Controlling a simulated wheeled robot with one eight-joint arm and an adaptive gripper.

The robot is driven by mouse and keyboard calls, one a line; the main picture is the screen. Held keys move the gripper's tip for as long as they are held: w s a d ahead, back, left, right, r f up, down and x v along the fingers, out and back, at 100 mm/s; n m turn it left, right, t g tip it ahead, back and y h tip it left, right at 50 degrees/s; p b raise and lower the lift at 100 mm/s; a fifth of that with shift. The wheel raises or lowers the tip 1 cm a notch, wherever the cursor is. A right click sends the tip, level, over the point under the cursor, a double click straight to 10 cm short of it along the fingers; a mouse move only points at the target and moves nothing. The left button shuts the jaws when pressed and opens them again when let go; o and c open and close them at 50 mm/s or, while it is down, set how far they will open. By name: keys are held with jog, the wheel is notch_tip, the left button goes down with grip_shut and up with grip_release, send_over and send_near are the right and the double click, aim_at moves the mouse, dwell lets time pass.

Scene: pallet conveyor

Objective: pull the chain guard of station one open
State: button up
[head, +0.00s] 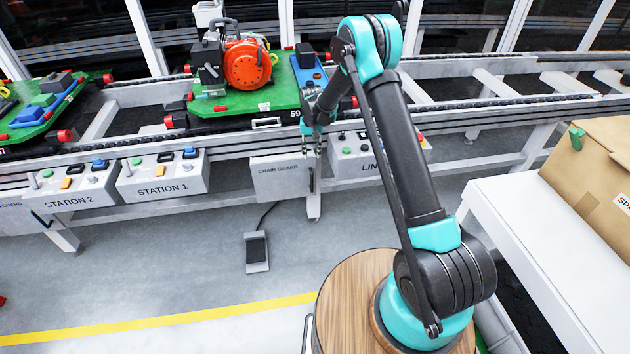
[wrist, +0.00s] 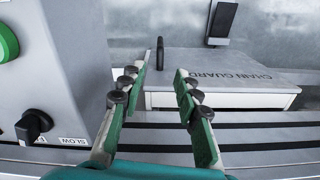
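The chain guard (head: 280,180) is a pale grey panel marked CHAIN GUARD, on the conveyor's front, right of the STATION 1 box. It also shows in the wrist view (wrist: 222,72), with its lettering upside down. Its upright black handle (wrist: 160,53) stands at the panel's edge; in the head view the handle (head: 311,180) is at the right edge. My gripper (wrist: 160,72) is open and empty, with green-padded fingers apart. In the wrist view the handle appears in the gap between the fingertips; contact cannot be told. In the head view my gripper (head: 318,140) points down just above the handle.
The STATION 1 box (head: 162,177) is left of the guard, and the LINE control box (head: 375,160) is close on the right. A foot pedal (head: 257,252) lies on the floor below. A pallet with an orange machine (head: 247,65) sits on the conveyor. A cardboard box (head: 595,175) stands right.

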aim_at(312, 176)
notch_tip(312, 176, down, 16)
jog(key=shift+r, duration=0.2)
dwell(0.4)
grip_shut()
